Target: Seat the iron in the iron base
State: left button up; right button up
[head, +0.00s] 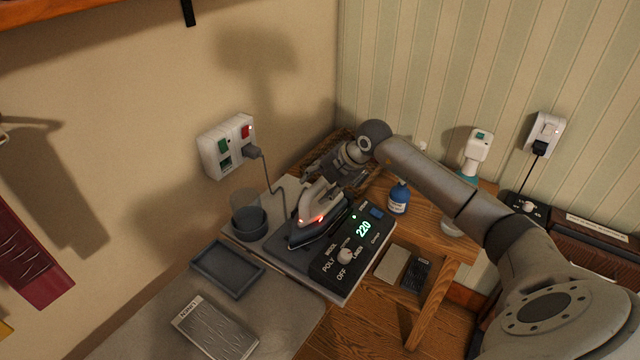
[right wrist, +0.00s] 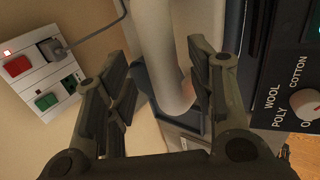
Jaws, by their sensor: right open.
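The iron (head: 318,214) has a pale body with a dark soleplate and small red-orange lights. It rests on the iron base (head: 352,268), a dark unit with a dial and a green "220" display; whether it sits fully in place I cannot tell. My right gripper (head: 328,178) is over the iron's handle. In the right wrist view the pale handle (right wrist: 172,60) stands between the two spread fingers of the open right gripper (right wrist: 160,90). The base's dial panel (right wrist: 290,100) shows at the right there. My left gripper is not in view.
A wall socket box (head: 227,146) with a plugged cord is behind the iron. A blue bottle (head: 398,198) stands to the right.

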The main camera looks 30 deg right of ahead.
jog(key=shift+f, duration=0.25)
jog(key=v, duration=1.2)
jog(key=shift+r, duration=0.15)
